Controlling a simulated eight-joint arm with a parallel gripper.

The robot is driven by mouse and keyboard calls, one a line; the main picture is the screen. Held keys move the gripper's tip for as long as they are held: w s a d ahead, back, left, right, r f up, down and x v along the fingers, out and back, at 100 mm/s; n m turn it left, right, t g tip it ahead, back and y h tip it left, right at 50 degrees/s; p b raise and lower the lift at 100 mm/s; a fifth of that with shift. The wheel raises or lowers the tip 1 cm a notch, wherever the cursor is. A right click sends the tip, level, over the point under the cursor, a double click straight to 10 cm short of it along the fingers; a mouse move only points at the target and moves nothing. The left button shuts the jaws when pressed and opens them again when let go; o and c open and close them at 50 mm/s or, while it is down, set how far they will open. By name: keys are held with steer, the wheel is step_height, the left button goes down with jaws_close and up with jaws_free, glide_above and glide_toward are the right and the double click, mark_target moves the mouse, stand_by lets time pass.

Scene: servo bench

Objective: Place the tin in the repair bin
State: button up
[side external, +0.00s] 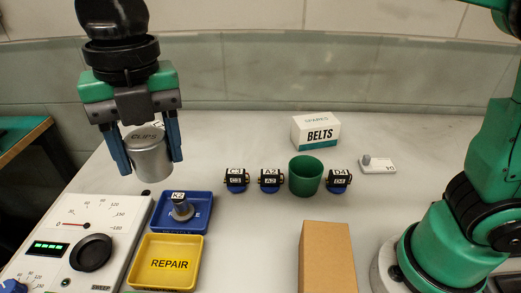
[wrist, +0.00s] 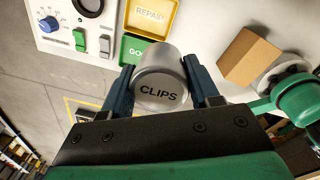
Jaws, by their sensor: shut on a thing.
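My gripper (side external: 149,165) is shut on the grey metal tin (side external: 151,148), labelled CLIPS, holding it upright in the air at the left, behind the bins. In the wrist view the tin (wrist: 160,82) sits between the two dark blue fingers of my gripper (wrist: 158,72). The yellow repair bin (side external: 148,252) lies at the front left and looks empty; its label is readable. It shows at the top of the wrist view (wrist: 150,30), partly cut off.
A meter panel (side external: 110,225) stands left. Servos (side external: 236,181), a green cup (side external: 305,176), a BELTS box (side external: 316,131) and a cardboard block (side external: 327,255) stand to the right.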

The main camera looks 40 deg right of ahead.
mark_target(169, 264)
steer(key=a+f, duration=0.1)
steer(key=f, duration=0.6)
steer(key=w+a+f, duration=0.1)
steer(key=f, duration=0.5)
steer(key=w+f, duration=0.1)
steer(key=f, duration=0.6)
steer(key=shift+w+a+f, duration=0.1)
steer(key=shift+a+f, duration=0.25)
steer(key=shift+a, duration=0.05)
steer(key=shift+f, duration=0.15)
steer(key=o, duration=1.3)
